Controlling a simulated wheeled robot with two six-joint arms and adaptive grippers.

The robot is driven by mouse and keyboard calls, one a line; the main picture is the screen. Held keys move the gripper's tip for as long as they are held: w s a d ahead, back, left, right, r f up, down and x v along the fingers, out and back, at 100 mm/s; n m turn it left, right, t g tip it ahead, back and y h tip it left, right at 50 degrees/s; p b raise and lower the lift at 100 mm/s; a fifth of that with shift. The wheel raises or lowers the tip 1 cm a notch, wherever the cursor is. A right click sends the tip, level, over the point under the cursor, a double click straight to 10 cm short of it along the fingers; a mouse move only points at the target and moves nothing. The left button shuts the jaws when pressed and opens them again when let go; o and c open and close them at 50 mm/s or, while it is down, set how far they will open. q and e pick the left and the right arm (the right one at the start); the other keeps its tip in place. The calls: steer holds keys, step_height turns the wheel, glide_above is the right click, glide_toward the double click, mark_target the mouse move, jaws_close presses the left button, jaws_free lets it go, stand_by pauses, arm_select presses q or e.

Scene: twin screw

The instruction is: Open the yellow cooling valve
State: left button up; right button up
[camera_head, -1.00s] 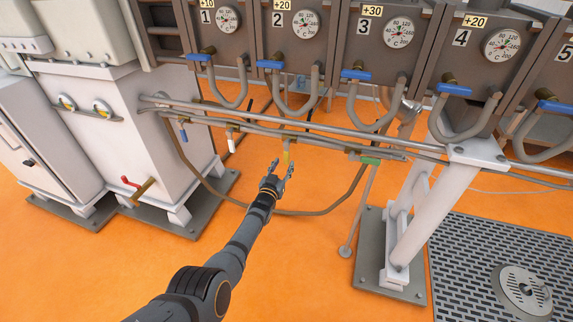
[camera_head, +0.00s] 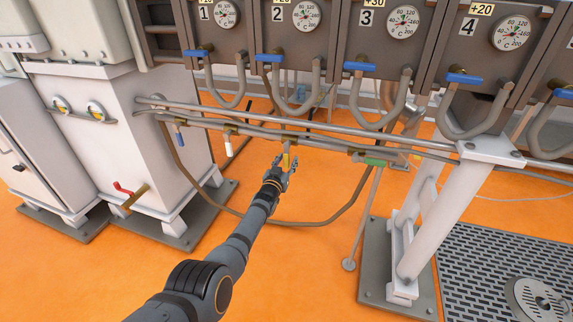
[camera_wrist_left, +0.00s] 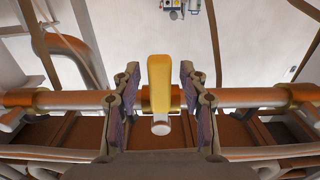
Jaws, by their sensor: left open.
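The yellow valve handle (camera_head: 286,160) hangs down from the pipe in front of station 2. In the left wrist view the yellow handle (camera_wrist_left: 160,82) stands between my two fingers, with a visible gap on each side. My left gripper (camera_head: 283,168) is open around it; its fingertips also show in the left wrist view (camera_wrist_left: 158,95). In the head view the fingers partly cover the handle. My right gripper is in neither view.
A blue handle (camera_head: 180,138), a white handle (camera_head: 228,147) and a green handle (camera_head: 371,162) sit on the same pipe run (camera_head: 330,133). Blue levers (camera_head: 359,67) are above. A brown hose (camera_head: 310,222) curves below. A white post (camera_head: 420,225) stands to the right.

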arm_select(q)
jaws_close()
steer(key=shift+d, duration=0.1)
stand_by(0.4)
steer(key=d+n, duration=0.1)
steer(key=n, duration=0.1)
steer(key=d+n+p, duration=0.1)
steer(key=n, duration=0.1)
steer(key=s+d+r+n, duration=0.1)
steer(key=n, duration=0.2)
steer(key=shift+s+d+r, duration=0.1)
steer(key=shift+d, duration=0.1)
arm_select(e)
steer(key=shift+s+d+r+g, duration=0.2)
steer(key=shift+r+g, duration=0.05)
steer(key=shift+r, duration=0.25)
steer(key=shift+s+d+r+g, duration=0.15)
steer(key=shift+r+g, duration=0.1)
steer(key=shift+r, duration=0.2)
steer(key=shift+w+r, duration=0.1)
